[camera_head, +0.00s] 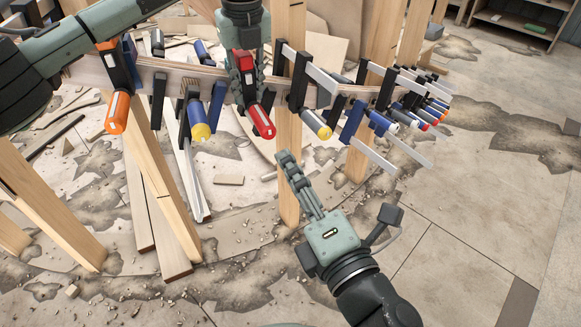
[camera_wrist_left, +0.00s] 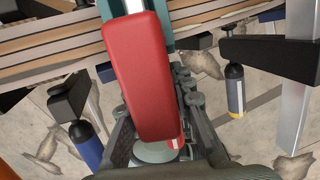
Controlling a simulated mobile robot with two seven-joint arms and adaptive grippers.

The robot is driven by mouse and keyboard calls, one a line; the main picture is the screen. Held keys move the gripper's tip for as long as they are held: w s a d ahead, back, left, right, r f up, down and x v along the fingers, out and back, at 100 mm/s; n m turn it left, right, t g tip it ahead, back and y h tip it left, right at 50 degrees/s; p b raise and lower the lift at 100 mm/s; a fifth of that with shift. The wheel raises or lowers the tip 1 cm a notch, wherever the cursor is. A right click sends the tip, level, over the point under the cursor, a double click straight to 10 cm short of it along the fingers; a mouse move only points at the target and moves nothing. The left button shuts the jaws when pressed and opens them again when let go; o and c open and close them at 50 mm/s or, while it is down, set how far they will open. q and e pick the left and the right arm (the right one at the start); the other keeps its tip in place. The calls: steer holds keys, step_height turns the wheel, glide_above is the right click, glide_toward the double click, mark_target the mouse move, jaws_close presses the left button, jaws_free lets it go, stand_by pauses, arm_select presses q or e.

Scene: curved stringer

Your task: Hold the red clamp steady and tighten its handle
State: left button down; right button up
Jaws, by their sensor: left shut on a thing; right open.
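The red clamp (camera_head: 243,62) sits on the curved wooden stringer, with its red handle (camera_head: 261,122) hanging below the wood. In the left wrist view its red body (camera_wrist_left: 146,75) fills the middle, between the fingers. My left gripper (camera_head: 245,85) comes from above and is shut on the red clamp's body. My right gripper (camera_head: 288,160) is open and empty, below and a little right of the red handle, apart from it. The fingers of my left gripper hide part of the clamp bar.
The curved stringer (camera_head: 180,70) carries several other clamps close on both sides, including an orange one (camera_head: 117,112) and yellow-tipped ones (camera_head: 199,130). Wooden legs (camera_head: 288,185) stand below. Wood scraps litter the floor. The floor at right (camera_head: 480,200) is open.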

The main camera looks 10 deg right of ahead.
mark_target(246, 56)
arm_select(q)
steer(key=c, duration=0.8)
jaws_free()
steer(key=shift+o, duration=0.2)
steer(key=shift+r, duration=0.15)
steer(key=shift+s+r, duration=0.15)
steer(key=shift+r, duration=1.05)
steer(key=shift+s+r, duration=0.15)
steer(key=shift+r, duration=1)
step_height(246, 56, up, 12)
steer(key=s, duration=0.1)
steer(key=shift+s+d, duration=0.2)
